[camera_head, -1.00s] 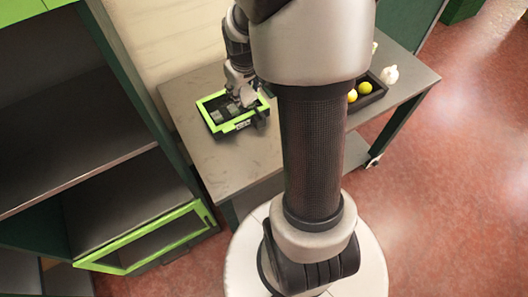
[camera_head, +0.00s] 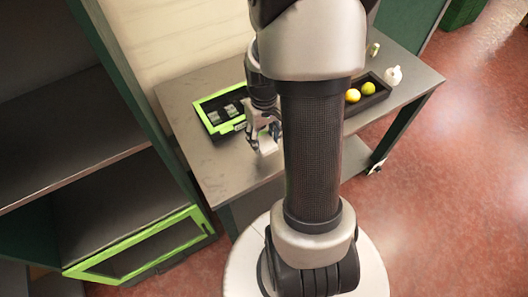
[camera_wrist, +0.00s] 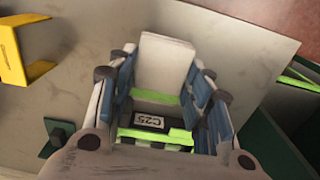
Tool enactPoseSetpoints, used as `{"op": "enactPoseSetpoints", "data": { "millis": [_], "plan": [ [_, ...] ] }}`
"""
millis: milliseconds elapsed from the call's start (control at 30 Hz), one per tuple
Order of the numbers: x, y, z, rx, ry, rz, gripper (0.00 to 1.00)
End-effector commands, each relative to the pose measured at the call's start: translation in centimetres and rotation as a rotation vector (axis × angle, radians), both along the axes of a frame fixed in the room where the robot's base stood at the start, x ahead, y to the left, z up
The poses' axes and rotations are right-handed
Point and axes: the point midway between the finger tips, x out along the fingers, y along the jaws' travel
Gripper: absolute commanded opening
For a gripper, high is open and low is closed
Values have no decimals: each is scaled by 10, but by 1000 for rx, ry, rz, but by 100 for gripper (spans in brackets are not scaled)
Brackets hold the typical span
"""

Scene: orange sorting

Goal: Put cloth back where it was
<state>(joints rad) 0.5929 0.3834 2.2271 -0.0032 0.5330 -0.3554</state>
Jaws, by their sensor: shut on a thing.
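My gripper (camera_head: 264,138) is over the table, to the front right of the green-framed tray (camera_head: 203,118). It is shut on a pale, flat, folded-looking piece, seemingly the cloth (camera_head: 268,147). In the wrist view, the cloth (camera_wrist: 164,62) sticks out between the two fingers of my gripper (camera_wrist: 160,92). A label reading C25 (camera_wrist: 149,120) and green edging show between the fingers. Whether the cloth touches the table is hard to tell.
The grey table (camera_head: 225,168) is bare in front of the tray. A black box (camera_head: 372,97) with a yellow-orange fruit (camera_head: 353,95) and a yellow-green one (camera_head: 369,88) stands at right, beside a small white object (camera_head: 393,75).

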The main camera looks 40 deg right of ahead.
Motion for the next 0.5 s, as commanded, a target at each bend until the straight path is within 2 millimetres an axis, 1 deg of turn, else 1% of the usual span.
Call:
{"op": "enactPoseSetpoints", "data": {
  "millis": [33,267,400,500],
  "plan": [
    [0,0,-9,0,1,0,27],
    [0,0,-24,0,0,0,27],
    [0,0,-46,1,2,0,27],
    [0,0,-59,0,1,0,27]
  ]
}}
